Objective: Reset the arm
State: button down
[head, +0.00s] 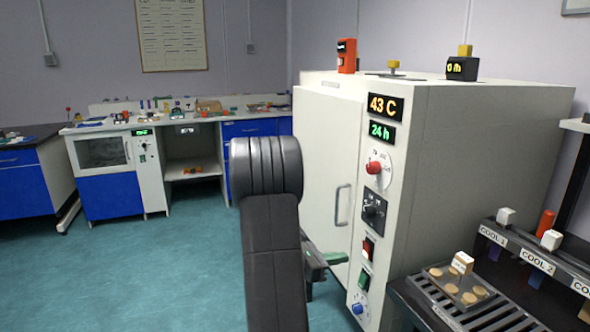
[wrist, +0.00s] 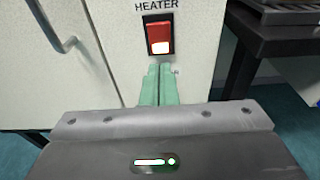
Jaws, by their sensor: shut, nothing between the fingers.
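My arm (head: 272,235) stands in front of the white oven cabinet (head: 440,180) in the head view. My gripper (wrist: 159,72) shows in the wrist view as two green fingers side by side, shut with nothing between them. The fingertips are just below the red heater switch (wrist: 159,36) on the cabinet panel; whether they touch the panel I cannot tell. In the head view the gripper is mostly hidden behind my arm, with a bit of green beside the cabinet door. The cabinet door (head: 318,180) looks closed.
A dark bench with a slatted rack (head: 455,310) and cooling stations (head: 535,262) stands at the right. A long workbench (head: 240,115) with blue drawers runs along the back. Open teal floor (head: 150,275) lies at the left.

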jog(key=shift+v, duration=1.6)
jog(key=shift+d+f, duration=0.1)
